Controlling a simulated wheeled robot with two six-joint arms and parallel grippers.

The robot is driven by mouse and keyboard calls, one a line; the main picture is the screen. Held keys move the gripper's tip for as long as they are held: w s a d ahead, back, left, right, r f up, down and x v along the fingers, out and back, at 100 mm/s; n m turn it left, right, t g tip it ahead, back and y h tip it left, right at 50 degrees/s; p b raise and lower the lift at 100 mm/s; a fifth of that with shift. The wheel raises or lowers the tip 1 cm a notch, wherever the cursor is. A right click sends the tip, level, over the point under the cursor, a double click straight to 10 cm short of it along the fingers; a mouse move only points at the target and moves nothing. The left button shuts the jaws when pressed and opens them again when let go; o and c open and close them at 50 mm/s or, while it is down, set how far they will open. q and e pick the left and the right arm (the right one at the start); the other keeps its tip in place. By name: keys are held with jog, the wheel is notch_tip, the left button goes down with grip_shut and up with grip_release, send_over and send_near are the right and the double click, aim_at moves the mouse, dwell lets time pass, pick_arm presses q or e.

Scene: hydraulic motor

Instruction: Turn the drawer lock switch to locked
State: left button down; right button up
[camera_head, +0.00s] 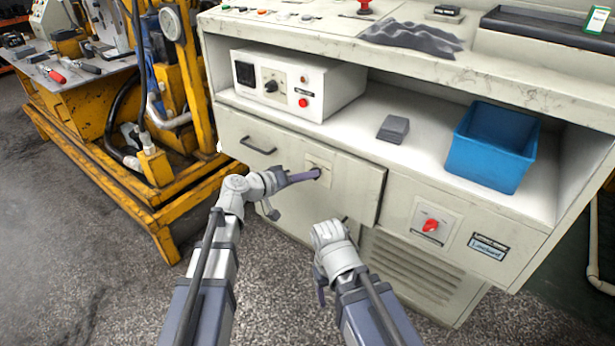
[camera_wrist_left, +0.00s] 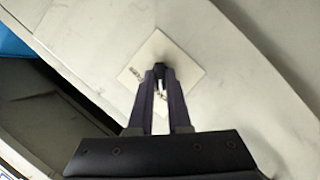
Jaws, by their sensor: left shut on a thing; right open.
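The drawer lock switch (camera_wrist_left: 160,86) is a small knob on a pale square plate on the drawer front. The plate (camera_head: 323,162) also shows in the head view, near the top right of the drawer (camera_head: 345,190). My left gripper (camera_head: 316,173) reaches in from the left with its purple fingers at the plate. In the left wrist view the fingers (camera_wrist_left: 161,72) are closed around the switch, which they largely hide. I cannot tell which way the switch points. My right gripper (camera_head: 320,284) is open, low in front of the cabinet, and partly hidden by its own wrist.
A drawer handle (camera_head: 258,146) is left of the plate. A red rotary switch (camera_head: 430,225) is on the panel to the right. A white control box (camera_head: 297,85), a grey block (camera_head: 393,129) and a blue bin (camera_head: 490,147) stand on the shelf above. A yellow machine frame (camera_head: 165,190) stands left.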

pick_arm(q)
jog(key=c, duration=0.9)
grip_release()
jog(key=shift+o, duration=0.2)
jog(key=p+v, duration=0.2)
jog(key=v, duration=0.5)
jog(key=shift+s+a, duration=0.25)
jog(key=shift+a, duration=0.05)
jog(key=shift+r, duration=0.1)
